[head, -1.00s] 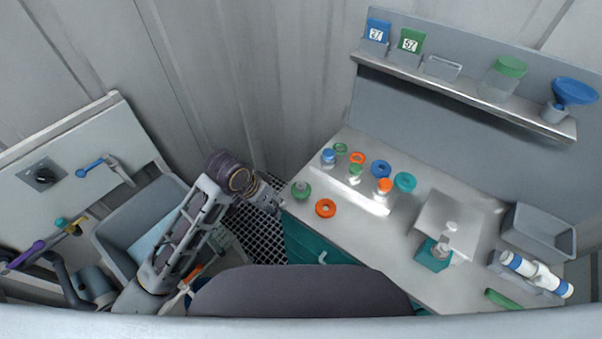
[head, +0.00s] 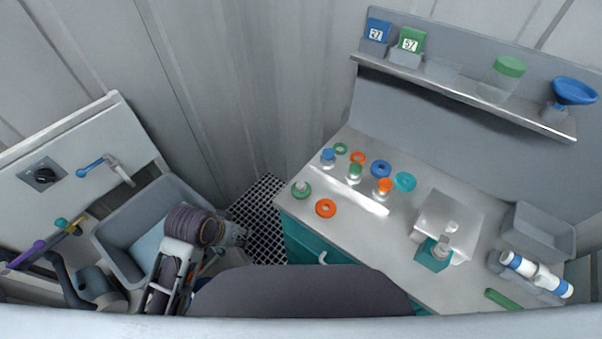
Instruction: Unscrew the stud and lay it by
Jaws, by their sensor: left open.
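My left arm comes up from the lower left, and its gripper (head: 236,234) is over the grated floor between the grey basin and the bench. It is open with nothing seen in it. I cannot tell whether this fitting is the stud; no stud shows clearly elsewhere. My right gripper is out of view.
The bench (head: 345,236) holds several coloured rings and capped vessels, including an orange ring (head: 326,208). A grey bin (head: 538,232) and a white-and-blue cylinder (head: 536,274) are at its right. A grey basin (head: 120,245) is at left. The bench front left is clear.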

